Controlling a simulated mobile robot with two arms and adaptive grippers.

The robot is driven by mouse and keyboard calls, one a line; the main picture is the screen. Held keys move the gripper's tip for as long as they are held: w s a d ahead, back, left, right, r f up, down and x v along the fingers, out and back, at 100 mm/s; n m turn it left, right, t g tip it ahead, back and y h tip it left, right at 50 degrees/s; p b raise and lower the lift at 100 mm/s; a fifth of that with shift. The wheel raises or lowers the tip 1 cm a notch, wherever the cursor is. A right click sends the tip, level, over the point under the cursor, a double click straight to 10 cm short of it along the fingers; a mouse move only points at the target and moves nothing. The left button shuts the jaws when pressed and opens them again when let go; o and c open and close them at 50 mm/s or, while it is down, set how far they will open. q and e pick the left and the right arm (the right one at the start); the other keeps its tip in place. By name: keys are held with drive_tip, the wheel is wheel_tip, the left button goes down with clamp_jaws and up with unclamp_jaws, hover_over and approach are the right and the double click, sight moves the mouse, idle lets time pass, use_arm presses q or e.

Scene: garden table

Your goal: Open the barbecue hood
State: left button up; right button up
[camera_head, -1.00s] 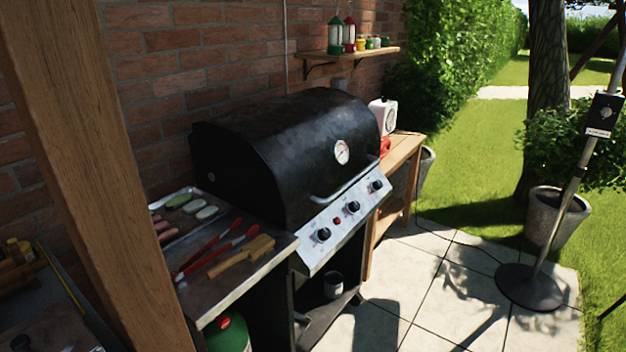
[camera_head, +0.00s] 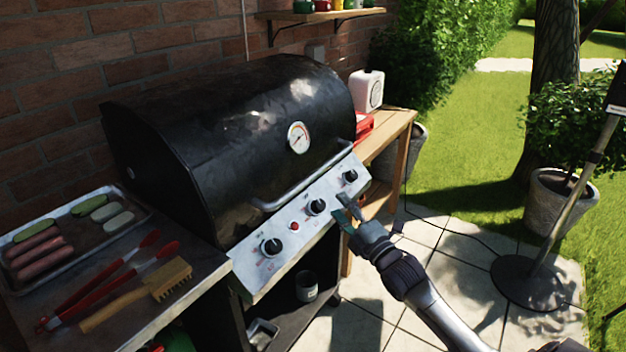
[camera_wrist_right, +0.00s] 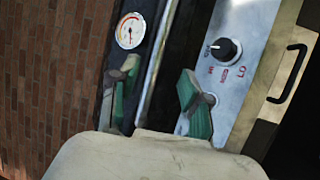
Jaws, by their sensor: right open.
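The barbecue hood (camera_head: 235,125) is black and shut, with a round gauge (camera_head: 298,137) on its front. Its silver bar handle (camera_head: 305,178) runs along the hood's lower front edge, above the knob panel (camera_head: 300,215). My left gripper is not in view.
A side shelf at left holds a tray (camera_head: 140,208) of sausages and vegetables, red tongs (camera_head: 110,280) and a wooden brush (camera_head: 140,295). A wooden table (camera_head: 400,125) with a white canister (camera_head: 367,92) stands right of the barbecue. Paving (camera_head: 440,250) in front is mostly clear.

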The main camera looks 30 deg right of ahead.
sight(313, 177)
drive_tip(key=w, duration=0.4)
drive_tip(key=w+r, duration=0.1)
drive_tip(key=w, duration=0.3)
drive_tip(key=w+r, duration=0.1)
drive_tip(key=w, duration=0.4)
drive_tip(key=shift+r, duration=0.15)
clamp_jaws()
